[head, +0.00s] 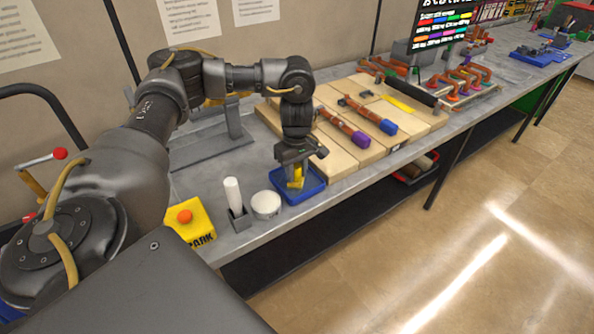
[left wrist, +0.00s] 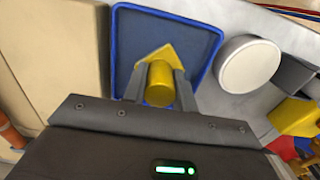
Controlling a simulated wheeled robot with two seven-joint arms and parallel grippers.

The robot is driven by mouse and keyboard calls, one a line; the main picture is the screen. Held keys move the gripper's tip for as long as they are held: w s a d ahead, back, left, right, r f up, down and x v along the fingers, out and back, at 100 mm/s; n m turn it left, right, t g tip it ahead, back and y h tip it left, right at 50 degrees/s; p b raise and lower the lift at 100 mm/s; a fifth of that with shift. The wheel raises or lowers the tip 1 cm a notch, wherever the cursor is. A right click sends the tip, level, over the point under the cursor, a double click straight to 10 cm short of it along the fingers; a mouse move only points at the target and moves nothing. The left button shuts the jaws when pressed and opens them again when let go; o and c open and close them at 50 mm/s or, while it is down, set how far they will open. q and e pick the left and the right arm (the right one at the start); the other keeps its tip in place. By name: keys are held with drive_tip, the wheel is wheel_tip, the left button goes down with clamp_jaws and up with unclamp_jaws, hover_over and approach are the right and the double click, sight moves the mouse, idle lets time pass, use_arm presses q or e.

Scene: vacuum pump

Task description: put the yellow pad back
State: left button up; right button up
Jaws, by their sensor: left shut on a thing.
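The yellow pad (left wrist: 160,83) is between the two fingers of my left gripper (left wrist: 160,90) in the left wrist view. It has a pointed end and a rounded grip part. In the head view the yellow pad (head: 297,178) shows under my left gripper (head: 297,172), over the blue tray (head: 312,186). The left gripper is shut on the pad and points down. The blue tray (left wrist: 206,36) lies behind the pad in the left wrist view. I cannot tell whether the pad touches the tray floor. My right gripper is in neither view.
A round white container (head: 266,204), a white cylinder in a grey holder (head: 238,216) and a yellow box with an orange button (head: 197,219) stand left of the tray. Wooden blocks (head: 345,152) with tools lie to the right. The bench's front edge is close to the tray.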

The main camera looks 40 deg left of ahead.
sight(297, 166)
use_arm(q)
drive_tip(key=shift+f, duration=0.2)
drive_tip(key=o, duration=1)
drive_tip(key=shift+r, duration=0.1)
wheel_tip(297, 166, up, 12)
drive_tip(key=shift+r, duration=0.1)
